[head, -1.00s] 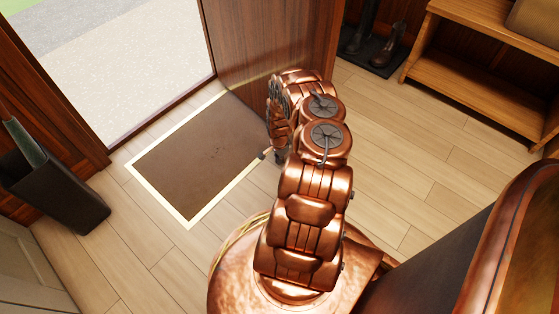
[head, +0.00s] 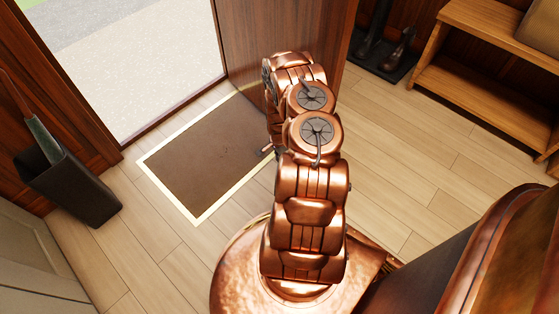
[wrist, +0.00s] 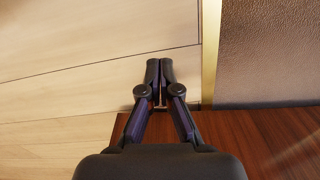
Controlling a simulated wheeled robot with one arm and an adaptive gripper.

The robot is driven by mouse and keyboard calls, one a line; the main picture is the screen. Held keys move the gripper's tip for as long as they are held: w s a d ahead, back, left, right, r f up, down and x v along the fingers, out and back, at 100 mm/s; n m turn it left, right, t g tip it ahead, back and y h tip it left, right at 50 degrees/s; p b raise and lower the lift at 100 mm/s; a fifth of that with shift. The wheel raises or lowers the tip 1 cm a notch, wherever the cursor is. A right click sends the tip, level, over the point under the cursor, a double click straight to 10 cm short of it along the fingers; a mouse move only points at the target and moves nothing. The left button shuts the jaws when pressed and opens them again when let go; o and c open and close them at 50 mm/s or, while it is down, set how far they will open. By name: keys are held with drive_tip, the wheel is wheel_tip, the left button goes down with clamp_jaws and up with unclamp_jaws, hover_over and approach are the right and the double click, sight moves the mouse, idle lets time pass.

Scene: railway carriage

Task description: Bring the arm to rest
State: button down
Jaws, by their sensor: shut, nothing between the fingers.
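My copper arm (head: 305,195) rises from my base in the middle of the head view, folded, with its upper links towards the open doorway. My gripper (wrist: 160,66) shows in the wrist view with its two dark fingers together and nothing between them. It points at the plank floor (wrist: 85,65), close to the pale edging of the brown mat. In the head view my arm hides most of the gripper; only a small tip shows beside the mat (head: 195,165).
An open doorway (head: 140,60) lies at upper left, with a wooden door panel (head: 270,35) beside it. A dark umbrella stand (head: 75,185) is at left. A wooden shelf (head: 480,85) and a dark boot tray (head: 400,68) are at upper right. Plank floor is clear at right.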

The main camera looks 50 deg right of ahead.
wheel_tip(320, 180, up, 3)
drive_tip(key=shift+p, duration=0.35)
drive_tip(key=w+a+r+n+p, duration=0.1)
drive_tip(key=a+r+n+p, duration=0.2)
drive_tip(key=r, duration=0.9)
drive_tip(key=w+a+r+n+p, duration=0.1)
drive_tip(key=a+r+p, duration=0.3)
drive_tip(key=r, duration=0.9)
drive_tip(key=w+a+r+n+p, duration=0.15)
drive_tip(key=r+p, duration=0.45)
drive_tip(key=r, duration=0.6)
drive_tip(key=s+a+r+n+p, duration=0.1)
drive_tip(key=a+r+n+p, duration=0.2)
drive_tip(key=r, duration=0.4)
drive_tip(key=s+a+r+g+p, duration=0.1)
drive_tip(key=s+a+r+p, duration=0.1)
drive_tip(key=a+r, duration=0.35)
drive_tip(key=s+a+r+n+p, duration=0.1)
drive_tip(key=a+r+n+p, duration=0.15)
drive_tip(key=r, duration=0.65)
drive_tip(key=s+a+r+n+p, duration=0.4)
drive_tip(key=s+a+r+p, duration=0.3)
drive_tip(key=s+r, duration=0.4)
drive_tip(key=s+a+r+n+p, duration=0.5)
drive_tip(key=s+a+r+p, duration=0.3)
drive_tip(key=r, duration=0.9)
drive_tip(key=s+a, duration=0.2)
drive_tip(key=s, duration=0.1)
drive_tip(key=shift+s+g, duration=0.15)
drive_tip(key=shift+g, duration=0.25)
